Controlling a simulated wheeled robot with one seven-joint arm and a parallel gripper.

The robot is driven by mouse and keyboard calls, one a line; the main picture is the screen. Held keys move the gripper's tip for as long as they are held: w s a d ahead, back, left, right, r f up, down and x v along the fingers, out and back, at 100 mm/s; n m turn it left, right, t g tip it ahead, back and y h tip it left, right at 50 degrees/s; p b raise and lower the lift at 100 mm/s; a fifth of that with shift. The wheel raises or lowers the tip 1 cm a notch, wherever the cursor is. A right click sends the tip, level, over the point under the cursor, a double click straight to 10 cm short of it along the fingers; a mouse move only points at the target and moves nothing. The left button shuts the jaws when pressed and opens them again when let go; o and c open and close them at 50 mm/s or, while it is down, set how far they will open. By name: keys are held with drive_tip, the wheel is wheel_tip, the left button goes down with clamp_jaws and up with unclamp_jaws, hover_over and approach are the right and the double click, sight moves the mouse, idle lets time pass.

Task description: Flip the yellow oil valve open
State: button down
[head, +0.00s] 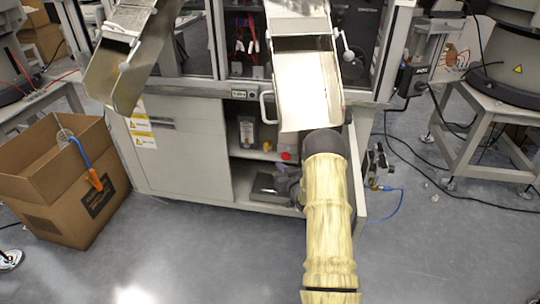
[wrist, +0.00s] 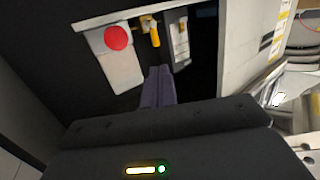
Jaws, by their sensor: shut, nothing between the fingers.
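The yellow oil valve (wrist: 155,37) shows near the top of the wrist view, its yellow lever pointing down in the picture. In the head view a small yellow part (head: 269,145), which looks like the same valve, sits inside the open cabinet bay. My gripper (wrist: 158,72) has its two dark fingers together with nothing between them. Its tips point toward the valve and appear a short way from it, apart from the lever. In the head view my arm hides part of the bay, and the fingertips cannot be made out.
A red round part (wrist: 116,38) on a light panel is left of the valve. A grey container (wrist: 181,38) is to its right. A cabinet wall (wrist: 238,50) stands farther right.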

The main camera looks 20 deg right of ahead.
sight(267, 146)
drive_tip(key=shift+s+d+f+t, duration=0.25)
drive_tip(key=shift+d+f+t, duration=0.3)
drive_tip(key=shift+f, duration=0.3)
drive_tip(key=w+b, duration=0.7)
drive_tip(key=w, duration=0.6)
drive_tip(key=shift+f, duration=0.2)
drive_tip(key=shift+w+d+r, duration=0.1)
drive_tip(key=shift+w+r, duration=0.1)
drive_tip(key=shift+w, duration=0.35)
